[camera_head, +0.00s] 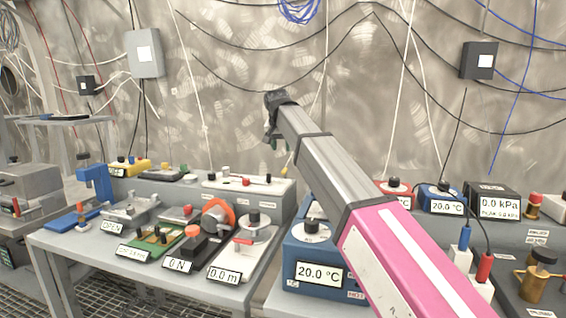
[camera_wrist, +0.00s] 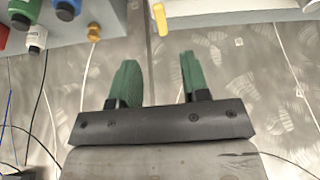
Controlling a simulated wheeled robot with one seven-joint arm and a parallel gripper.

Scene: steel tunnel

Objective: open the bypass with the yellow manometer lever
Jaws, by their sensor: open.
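My gripper (camera_head: 271,138) is raised in front of the back wall, with its fingers pointing down. In the wrist view its two green fingers (camera_wrist: 157,75) stand wide apart with nothing between them. A small yellow lever-like part (camera_wrist: 159,19) shows beyond the fingertips, at the edge of a pale panel, apart from the gripper. A small yellow part (camera_head: 284,169) also shows in the head view below my gripper, at the back of the bench. I cannot tell for sure that it is the manometer lever. A grey box (camera_head: 490,202) at the right reads 0.0 kPa.
A blue box (camera_head: 319,274) reading 20.0 °C stands near my arm. Several instruments crowd both benches. Cables hang along the wall; the air around my gripper looks clear.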

